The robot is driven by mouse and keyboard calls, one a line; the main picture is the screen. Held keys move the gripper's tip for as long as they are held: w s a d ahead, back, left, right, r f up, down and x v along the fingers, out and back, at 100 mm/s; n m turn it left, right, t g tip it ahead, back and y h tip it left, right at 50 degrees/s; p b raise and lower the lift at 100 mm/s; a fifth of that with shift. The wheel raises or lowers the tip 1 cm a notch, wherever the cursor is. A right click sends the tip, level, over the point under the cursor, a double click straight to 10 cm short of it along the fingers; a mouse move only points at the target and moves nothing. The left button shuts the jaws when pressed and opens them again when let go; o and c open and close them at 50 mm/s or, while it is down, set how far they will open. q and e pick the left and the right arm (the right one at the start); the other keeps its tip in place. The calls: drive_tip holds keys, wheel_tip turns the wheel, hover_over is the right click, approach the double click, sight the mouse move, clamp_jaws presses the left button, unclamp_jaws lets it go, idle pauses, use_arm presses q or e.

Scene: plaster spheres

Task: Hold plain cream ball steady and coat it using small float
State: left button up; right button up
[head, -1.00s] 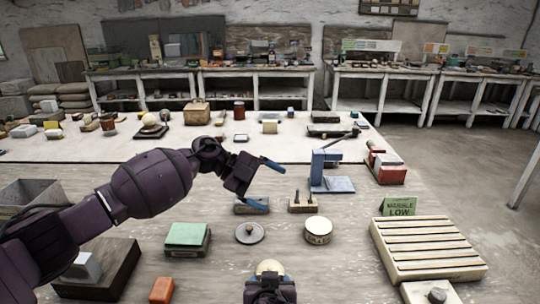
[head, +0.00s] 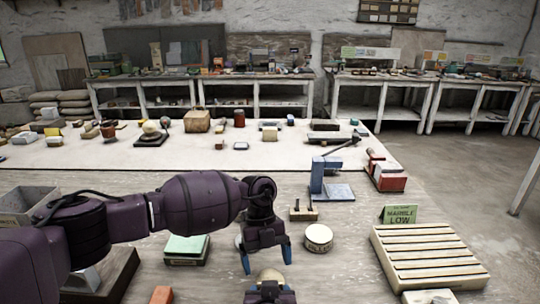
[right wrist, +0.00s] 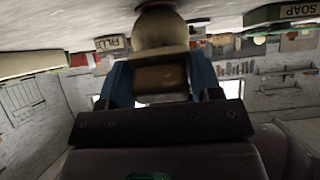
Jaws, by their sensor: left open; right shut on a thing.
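The plain cream ball (head: 269,274) shows as a pale dome at the bottom middle of the head view; my right gripper (head: 270,291) hides its lower part. In the right wrist view the ball (right wrist: 160,32) stands just beyond the fingertips. My right gripper (right wrist: 162,72) is shut on a brown block, apparently the small float (right wrist: 160,78), facing the ball; whether they touch is unclear. My left gripper (head: 266,262) is open and empty, pointing down, its blue fingers left and right above the ball in the picture. I cannot tell its exact distance from the ball.
A green box (head: 187,249) is left, a slatted rack (head: 430,255) right, a blue press (head: 325,180) behind.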

sight(268, 269)
use_arm(q)
drive_tip(key=shift+x, duration=2)
drive_tip(key=c, duration=0.7)
